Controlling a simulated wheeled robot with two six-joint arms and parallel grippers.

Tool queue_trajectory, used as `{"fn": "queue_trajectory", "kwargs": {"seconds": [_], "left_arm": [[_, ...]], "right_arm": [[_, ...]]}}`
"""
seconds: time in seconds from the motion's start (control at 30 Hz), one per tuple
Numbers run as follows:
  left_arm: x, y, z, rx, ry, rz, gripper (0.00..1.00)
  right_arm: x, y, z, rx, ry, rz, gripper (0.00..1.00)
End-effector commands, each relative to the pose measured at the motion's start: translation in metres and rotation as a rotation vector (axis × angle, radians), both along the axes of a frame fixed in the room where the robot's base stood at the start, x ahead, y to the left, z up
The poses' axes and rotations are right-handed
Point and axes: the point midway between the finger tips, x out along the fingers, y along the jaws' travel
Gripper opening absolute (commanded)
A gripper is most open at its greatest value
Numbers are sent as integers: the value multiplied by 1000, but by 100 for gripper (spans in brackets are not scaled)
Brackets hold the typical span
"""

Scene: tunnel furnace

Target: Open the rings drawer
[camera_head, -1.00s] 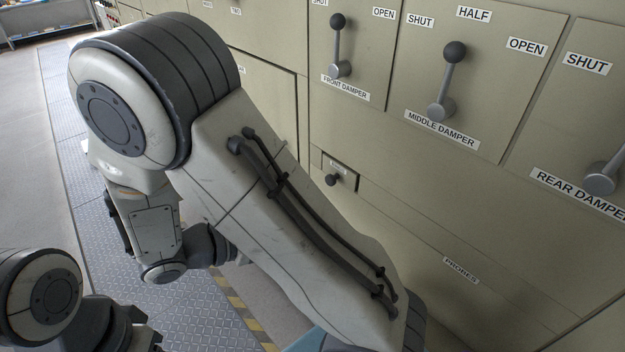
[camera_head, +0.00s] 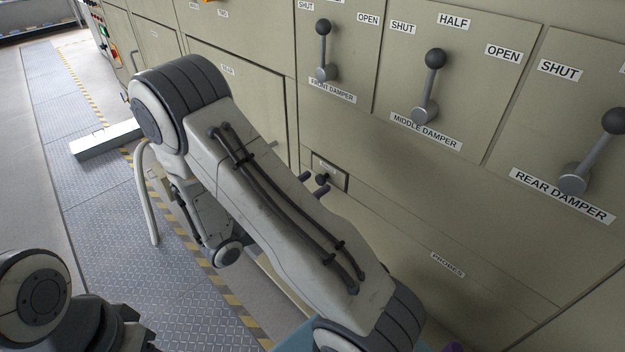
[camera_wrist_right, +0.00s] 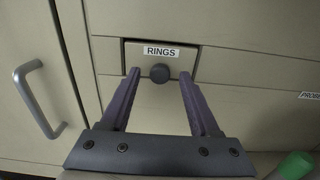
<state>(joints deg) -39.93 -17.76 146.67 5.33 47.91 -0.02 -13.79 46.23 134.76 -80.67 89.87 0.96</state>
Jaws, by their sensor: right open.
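The rings drawer is a small beige front with a RINGS label (camera_wrist_right: 161,52) and a dark round knob (camera_wrist_right: 160,73) in the right wrist view. It sits shut in its opening in the furnace wall. In the head view the drawer front (camera_head: 333,172) and its knob (camera_head: 322,179) show just past my right forearm. My right gripper (camera_head: 313,185) is open, its two purple fingers pointing at the drawer. In the wrist view the fingertips stand either side of the knob, with gaps; contact cannot be told. Of my left arm only dark and white links show at lower left; its gripper is not seen.
Front, middle and rear damper levers (camera_head: 425,112) stick out above the drawer. A PROBES label (camera_head: 447,264) is on the panel below right. A grey bar handle (camera_wrist_right: 40,98) stands left of the drawer. A pale box (camera_head: 105,138) lies on the open walkway.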

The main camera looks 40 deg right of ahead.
Motion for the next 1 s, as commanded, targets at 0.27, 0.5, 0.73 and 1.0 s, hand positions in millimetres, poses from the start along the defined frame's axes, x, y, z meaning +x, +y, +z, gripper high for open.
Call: {"fn": "queue_trajectory", "kwargs": {"seconds": [0.27, 0.5, 0.73, 1.0], "left_arm": [[0, 0, 2, 0, 0, 0, 50], [0, 0, 2, 0, 0, 0, 50], [0, 0, 2, 0, 0, 0, 50], [0, 0, 2, 0, 0, 0, 50]], "right_arm": [[1, -9, -1, 1, 0, 1, 62], [1, -9, 0, 1, 0, 1, 20], [0, -9, 0, 0, 0, 0, 0], [0, -9, 0, 0, 0, 0, 0]]}}
